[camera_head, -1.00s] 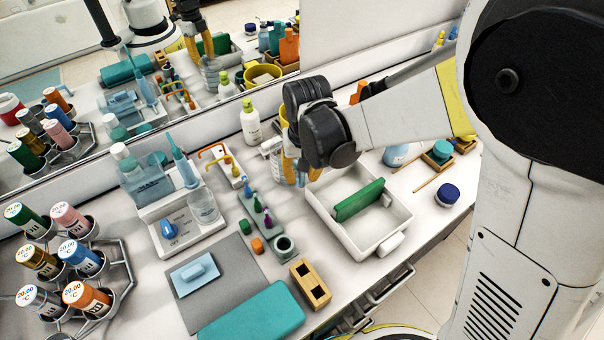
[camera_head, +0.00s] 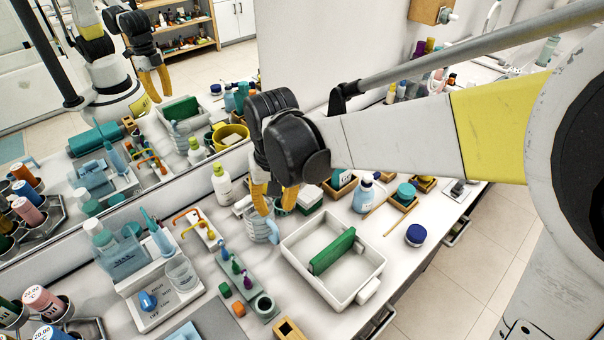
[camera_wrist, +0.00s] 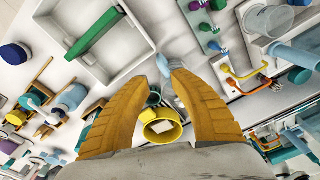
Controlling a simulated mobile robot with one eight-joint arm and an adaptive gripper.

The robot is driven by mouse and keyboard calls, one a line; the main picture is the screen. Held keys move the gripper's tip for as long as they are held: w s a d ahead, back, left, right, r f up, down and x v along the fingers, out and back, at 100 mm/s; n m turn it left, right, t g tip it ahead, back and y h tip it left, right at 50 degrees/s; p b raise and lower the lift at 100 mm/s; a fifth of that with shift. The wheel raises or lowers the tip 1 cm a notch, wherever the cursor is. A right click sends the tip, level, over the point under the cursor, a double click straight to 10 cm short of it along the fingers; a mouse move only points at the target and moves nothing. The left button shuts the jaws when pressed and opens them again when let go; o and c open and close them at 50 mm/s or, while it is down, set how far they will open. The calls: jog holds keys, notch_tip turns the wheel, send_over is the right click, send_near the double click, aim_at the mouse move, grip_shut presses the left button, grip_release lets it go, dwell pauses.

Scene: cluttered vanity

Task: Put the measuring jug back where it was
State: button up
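The measuring jug (camera_head: 263,230), pale blue, see-through and ringed with lines, stands on the counter just left of the white tray. My gripper (camera_head: 264,203) points down above it, and its yellow fingers hide the jug's upper part. Pale blue parts, seemingly of the jug, show past the fingertips. My gripper looks open and empty.
The white tray (camera_head: 364,291) holds a green block (camera_head: 332,250). A white bottle (camera_head: 221,184) stands behind, left of the jug. A yellow mug (camera_wrist: 147,117) shows between the fingers. A green stand with small brushes (camera_head: 239,280) is in front. A blue-lidded jar (camera_head: 415,235) is right.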

jog(key=s+d+r+t, duration=0.2)
jog(key=s+d, duration=0.1)
jog(key=d, duration=0.4)
jog(key=s+d+r+m+t, duration=0.1)
jog(key=s+d+r+t, duration=0.1)
jog(key=d, duration=0.5)
jog(key=s+d+r+m+t, duration=0.1)
jog(key=s+d+r+t, duration=0.1)
jog(key=s+d, duration=0.4)
jog(key=shift+d+r, duration=0.6)
jog(key=shift+r, duration=0.05)
jog(key=shift+a, duration=0.1)
